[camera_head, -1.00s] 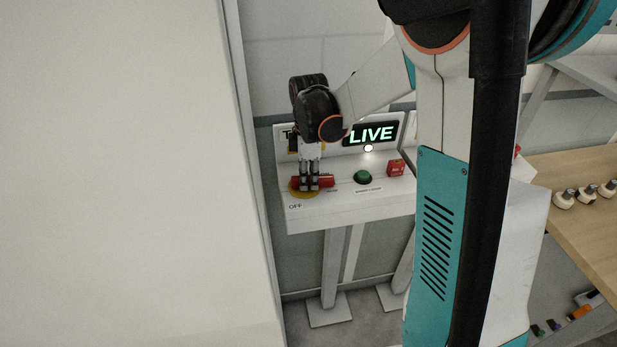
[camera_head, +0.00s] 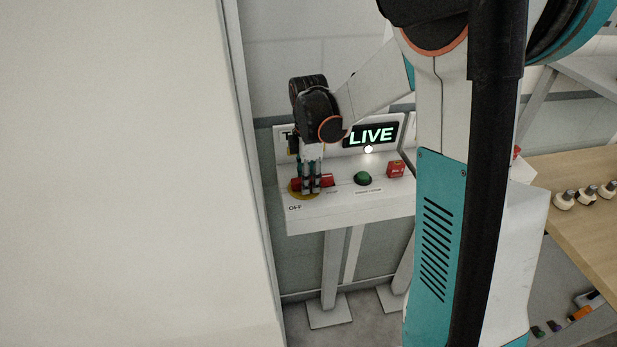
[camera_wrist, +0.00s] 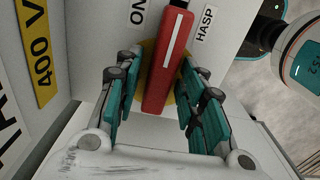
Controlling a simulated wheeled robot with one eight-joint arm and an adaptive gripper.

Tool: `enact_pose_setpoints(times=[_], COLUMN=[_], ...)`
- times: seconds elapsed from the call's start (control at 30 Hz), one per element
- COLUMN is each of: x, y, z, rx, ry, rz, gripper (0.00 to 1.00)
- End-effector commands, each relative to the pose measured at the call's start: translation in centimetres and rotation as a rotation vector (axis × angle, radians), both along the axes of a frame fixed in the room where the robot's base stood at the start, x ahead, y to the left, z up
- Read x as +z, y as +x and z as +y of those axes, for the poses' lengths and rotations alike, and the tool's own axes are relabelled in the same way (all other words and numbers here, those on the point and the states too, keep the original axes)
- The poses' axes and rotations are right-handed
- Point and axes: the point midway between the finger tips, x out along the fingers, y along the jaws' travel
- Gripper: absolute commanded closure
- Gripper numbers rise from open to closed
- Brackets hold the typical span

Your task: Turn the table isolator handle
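The red isolator handle (camera_head: 327,180) sits on a yellow round plate (camera_head: 294,188) at the left of the white sloped panel. Its bar points right in the head view. In the wrist view the handle (camera_wrist: 165,65) runs between my fingers, its far end between the "ON" and "HASP" labels. My gripper (camera_head: 311,188) points down over the handle. In the wrist view my gripper (camera_wrist: 160,85) is open, with a finger on each side and visible gaps to the handle. The "LIVE" sign (camera_head: 371,135) is lit. My fingers hide part of the handle in the head view.
A pale wall (camera_head: 130,170) fills the left. A wooden table (camera_head: 585,165) with several pale fittings is at the right.

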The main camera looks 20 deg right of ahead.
Motion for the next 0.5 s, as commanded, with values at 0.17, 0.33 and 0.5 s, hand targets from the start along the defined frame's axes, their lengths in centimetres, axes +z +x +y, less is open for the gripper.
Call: enact_pose_setpoints(times=[0.17,0.33,0.5], x=[0.0,0.2,2.0], y=[0.0,0.0,0.0], z=[0.0,0.0,0.0], rx=[-0.001,-0.002,-0.002], ry=[0.0,0.001,0.001], rz=[0.0,0.0,0.0], gripper=[0.58,0.58,0.58])
